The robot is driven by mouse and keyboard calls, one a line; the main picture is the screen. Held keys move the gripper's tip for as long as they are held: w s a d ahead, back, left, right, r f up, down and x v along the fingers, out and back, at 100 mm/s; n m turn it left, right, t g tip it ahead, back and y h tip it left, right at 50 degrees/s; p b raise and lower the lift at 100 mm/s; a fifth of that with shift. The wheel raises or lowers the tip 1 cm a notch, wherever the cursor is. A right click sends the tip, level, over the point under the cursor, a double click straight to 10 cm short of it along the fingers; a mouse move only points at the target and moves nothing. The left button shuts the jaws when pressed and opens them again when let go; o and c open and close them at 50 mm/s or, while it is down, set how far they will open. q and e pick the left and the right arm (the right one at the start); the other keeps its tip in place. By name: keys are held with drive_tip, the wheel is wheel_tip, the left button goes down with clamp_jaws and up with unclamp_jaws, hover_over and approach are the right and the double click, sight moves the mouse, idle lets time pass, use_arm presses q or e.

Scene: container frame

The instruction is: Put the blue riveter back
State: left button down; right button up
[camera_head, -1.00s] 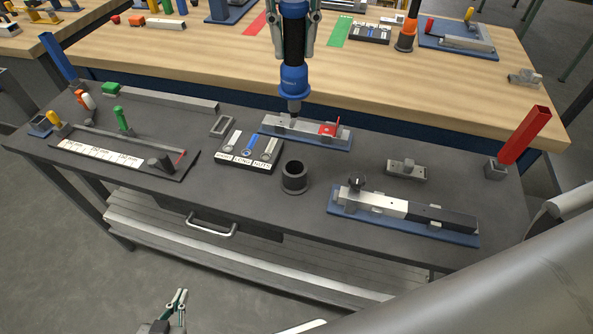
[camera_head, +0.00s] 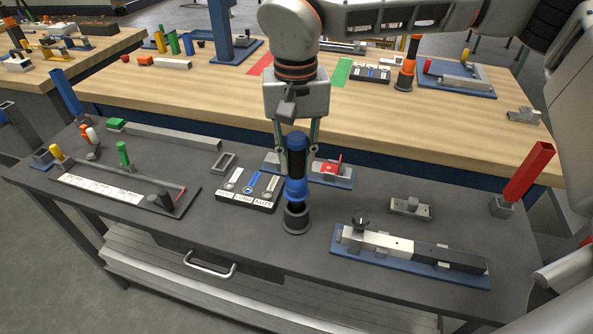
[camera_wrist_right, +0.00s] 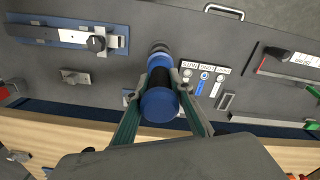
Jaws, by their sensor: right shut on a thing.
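The blue riveter (camera_head: 296,188), with a black body and blue collar, stands upright with its nose at the mouth of the round black holder (camera_head: 296,219). I cannot tell how deep the nose sits. My right gripper (camera_head: 297,146) is shut on the riveter's upper body from above. In the right wrist view, the riveter's round blue end (camera_wrist_right: 158,105) is between the fingers of my right gripper (camera_wrist_right: 160,86) and hides most of the holder. My left gripper is not in view.
A blue-based fixture with a red part (camera_head: 331,168) stands behind the riveter. A labelled tray (camera_head: 248,190) is left of the holder. A blue-plate fixture with a black knob (camera_head: 410,256) and a red tube (camera_head: 528,171) are to the right. Bare dark tabletop lies around the holder.

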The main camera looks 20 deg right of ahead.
sight(296, 175)
drive_tip(key=shift+f, duration=1.8)
drive_tip(key=shift+f, duration=0.35)
drive_tip(key=o, duration=1)
wheel_tip(296, 175, up, 13)
drive_tip(key=shift+f, duration=0.1)
